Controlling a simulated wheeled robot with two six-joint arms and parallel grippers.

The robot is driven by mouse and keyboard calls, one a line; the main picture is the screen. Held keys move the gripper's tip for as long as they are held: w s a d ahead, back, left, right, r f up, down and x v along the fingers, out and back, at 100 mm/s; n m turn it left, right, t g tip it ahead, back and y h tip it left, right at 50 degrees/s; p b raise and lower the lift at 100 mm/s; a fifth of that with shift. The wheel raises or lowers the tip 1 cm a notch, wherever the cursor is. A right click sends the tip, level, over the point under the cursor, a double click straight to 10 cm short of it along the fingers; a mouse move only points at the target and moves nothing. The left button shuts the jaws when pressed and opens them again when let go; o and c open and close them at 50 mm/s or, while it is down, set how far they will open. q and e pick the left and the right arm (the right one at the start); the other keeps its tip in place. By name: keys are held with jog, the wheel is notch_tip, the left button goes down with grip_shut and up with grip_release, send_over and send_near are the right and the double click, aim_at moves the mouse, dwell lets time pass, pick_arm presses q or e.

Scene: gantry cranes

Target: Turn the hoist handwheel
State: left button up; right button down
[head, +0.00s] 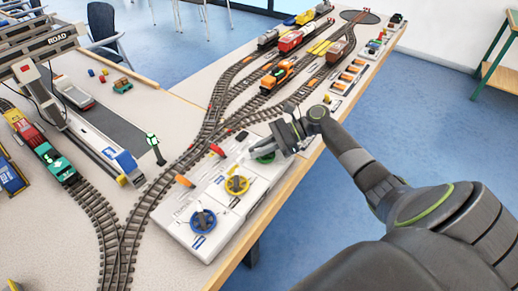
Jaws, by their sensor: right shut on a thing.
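A white control box (172,215) on the near right edge of the table carries three handwheels in a row. The blue handwheel (203,221) is nearest, the yellow handwheel (237,184) is in the middle, and the green handwheel (264,157) is farthest. I cannot read which one is labelled hoist. My right gripper (270,147) is at the green handwheel, shut on it, and partly covers it. The blue and yellow handwheels are free of the gripper. My left gripper is not in view.
Model rail tracks (152,193) run along the left of the box. A gantry crane (38,48) stands at the left over a road. Toy trains, including an orange locomotive (277,76), stand on tracks behind. Blue floor (435,120) lies beyond the table's right edge.

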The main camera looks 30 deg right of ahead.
jog(key=c, duration=1.5)
grip_release()
jog(key=shift+d, duration=0.1)
jog(key=b+v, duration=0.1)
jog(key=v, duration=1.6)
jog(key=shift+d+r+b, duration=0.1)
jog(key=shift+b, duration=0.25)
